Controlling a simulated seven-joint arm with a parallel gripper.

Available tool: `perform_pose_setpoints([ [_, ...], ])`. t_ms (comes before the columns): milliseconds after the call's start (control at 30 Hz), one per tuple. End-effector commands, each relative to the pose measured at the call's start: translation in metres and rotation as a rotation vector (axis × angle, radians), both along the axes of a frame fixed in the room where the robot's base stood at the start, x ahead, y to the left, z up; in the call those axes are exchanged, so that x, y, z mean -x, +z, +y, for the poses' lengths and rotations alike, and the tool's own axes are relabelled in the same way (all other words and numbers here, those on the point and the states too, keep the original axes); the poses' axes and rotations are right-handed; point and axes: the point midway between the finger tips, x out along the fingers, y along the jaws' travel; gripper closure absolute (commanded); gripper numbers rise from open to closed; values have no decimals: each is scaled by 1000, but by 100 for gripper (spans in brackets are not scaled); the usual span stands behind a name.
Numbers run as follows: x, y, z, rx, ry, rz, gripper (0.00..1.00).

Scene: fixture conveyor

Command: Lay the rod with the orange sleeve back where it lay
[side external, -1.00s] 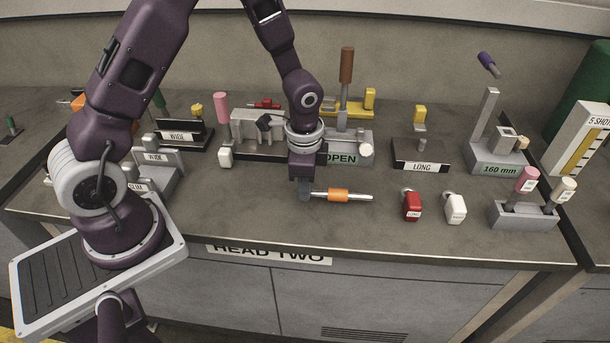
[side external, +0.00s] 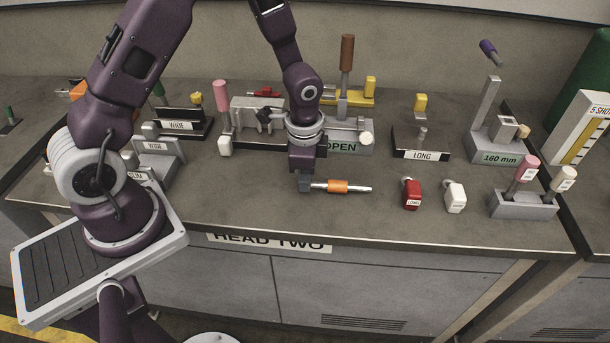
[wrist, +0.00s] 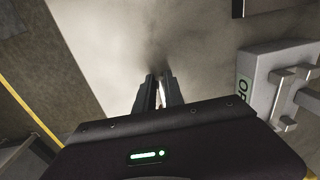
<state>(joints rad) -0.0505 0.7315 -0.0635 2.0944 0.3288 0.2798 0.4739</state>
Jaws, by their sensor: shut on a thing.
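The rod with the orange sleeve (side external: 338,186) lies level in the side external view, its bare metal end pointing right. My gripper (side external: 305,186) is shut on the rod's left end, low over the front of the bench. I cannot tell whether the rod touches the bench top. In the wrist view my gripper (wrist: 158,78) shows its two fingers close together over bare bench, and the rod is not clearly visible between them.
Red (side external: 411,194) and white (side external: 455,197) labelled blocks stand right of the rod. The OPEN fixture (side external: 345,150) is behind my gripper, the LONG holder (side external: 420,155) behind right. A grey holder (side external: 523,207) stands far right.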

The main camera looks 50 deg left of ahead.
Motion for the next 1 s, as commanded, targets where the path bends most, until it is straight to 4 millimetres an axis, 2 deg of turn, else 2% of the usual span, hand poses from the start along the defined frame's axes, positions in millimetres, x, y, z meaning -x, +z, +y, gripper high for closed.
perform_pose_setpoints([
  [267, 0, -4, 0, -1, 0, 1, 100],
  [300, 0, -4, 0, 0, 0, 0, 79],
  [400, 0, -4, 0, 0, 0, 0, 62],
  [667, 0, -4, 0, 0, 0, 0, 62],
  [733, 0, 2, 0, 1, 1, -2, 62],
  [1000, 2, 54, -2, 0, 1, -4, 62],
])
